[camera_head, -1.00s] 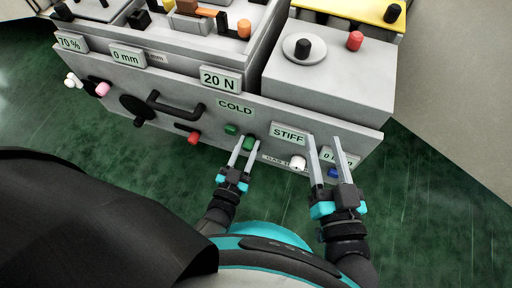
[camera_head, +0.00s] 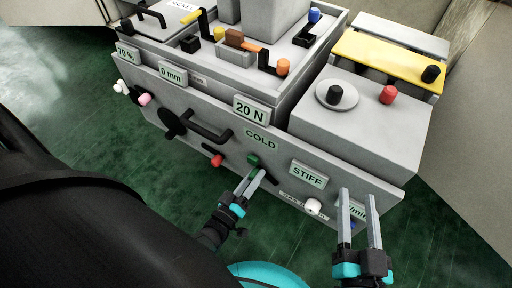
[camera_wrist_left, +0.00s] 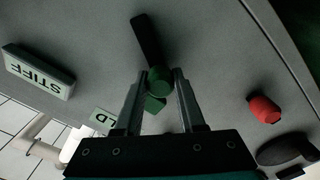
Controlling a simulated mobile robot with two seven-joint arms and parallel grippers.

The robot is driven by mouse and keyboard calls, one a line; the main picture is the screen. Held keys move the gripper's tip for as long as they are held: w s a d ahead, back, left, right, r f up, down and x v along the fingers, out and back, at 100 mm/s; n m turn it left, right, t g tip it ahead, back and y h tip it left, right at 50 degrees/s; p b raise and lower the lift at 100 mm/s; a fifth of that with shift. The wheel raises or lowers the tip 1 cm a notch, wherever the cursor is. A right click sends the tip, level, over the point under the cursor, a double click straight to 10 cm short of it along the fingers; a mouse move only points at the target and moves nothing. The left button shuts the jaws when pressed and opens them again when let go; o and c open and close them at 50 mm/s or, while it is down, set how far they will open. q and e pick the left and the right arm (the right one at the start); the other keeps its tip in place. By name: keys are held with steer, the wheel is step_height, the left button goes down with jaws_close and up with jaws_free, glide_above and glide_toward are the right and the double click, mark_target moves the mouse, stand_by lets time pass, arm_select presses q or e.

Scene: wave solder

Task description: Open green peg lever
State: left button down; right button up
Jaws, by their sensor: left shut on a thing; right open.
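The green peg (camera_head: 254,160) sits on a dark lever bar on the front panel, below the COLD label (camera_head: 261,139). In the left wrist view the green peg (camera_wrist_left: 159,81) is between the fingertips, and the dark bar (camera_wrist_left: 147,40) runs up from it. A second green piece (camera_wrist_left: 153,104) shows behind it. My left gripper (camera_head: 256,174) is shut on the green peg. In the left wrist view my left gripper (camera_wrist_left: 159,86) has one finger on each side of it. My right gripper (camera_head: 359,192) is open and empty, in front of the panel's right end.
A red knob (camera_head: 216,160) is left of the peg, under a dark handle (camera_head: 208,133). A white knob (camera_head: 313,206) is below the STIFF label (camera_head: 307,174). A grey box with a red knob (camera_head: 389,94) stands right.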

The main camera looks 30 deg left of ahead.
arm_select(q)
steer(key=shift+a+f+n, duration=0.2)
steer(key=shift+f+n, duration=0.05)
steer(key=shift+n, duration=0.25)
steer(key=c, duration=0.5)
jaws_free()
